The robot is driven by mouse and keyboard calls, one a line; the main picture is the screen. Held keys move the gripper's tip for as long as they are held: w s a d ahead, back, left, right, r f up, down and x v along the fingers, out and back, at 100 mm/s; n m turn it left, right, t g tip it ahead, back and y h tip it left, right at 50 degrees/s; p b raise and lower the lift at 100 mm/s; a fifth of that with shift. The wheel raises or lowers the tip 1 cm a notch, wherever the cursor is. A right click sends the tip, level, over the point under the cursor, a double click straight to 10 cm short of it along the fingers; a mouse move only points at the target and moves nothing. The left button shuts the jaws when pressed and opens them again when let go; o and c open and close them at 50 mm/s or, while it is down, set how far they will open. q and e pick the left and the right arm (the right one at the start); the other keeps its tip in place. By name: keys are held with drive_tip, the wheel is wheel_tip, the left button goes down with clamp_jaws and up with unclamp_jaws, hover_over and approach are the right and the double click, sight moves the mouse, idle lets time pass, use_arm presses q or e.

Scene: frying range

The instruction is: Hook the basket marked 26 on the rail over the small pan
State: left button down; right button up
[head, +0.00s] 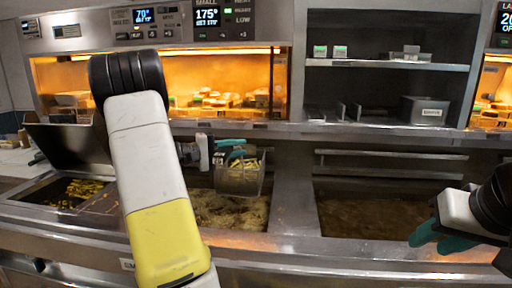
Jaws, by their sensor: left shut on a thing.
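A wire basket (240,181) with fries in it is held over the small pan (232,211), which holds bubbling oil. No number can be read on it. My left gripper (234,149), with teal fingers, is shut at the basket's top, apparently on its handle, which is mostly hidden.
A rail (390,155) runs behind the large pan. Lit food cabinets and a shelf (386,65) stand at the back. My left arm blocks the left middle.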

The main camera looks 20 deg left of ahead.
use_arm(q)
drive_tip(key=shift+f, duration=0.1)
drive_tip(key=c, duration=1.2)
unclamp_jaws()
drive_tip(key=shift+o, duration=0.2)
drive_tip(key=v, duration=0.7)
drive_tip(key=shift+s+a, duration=0.3)
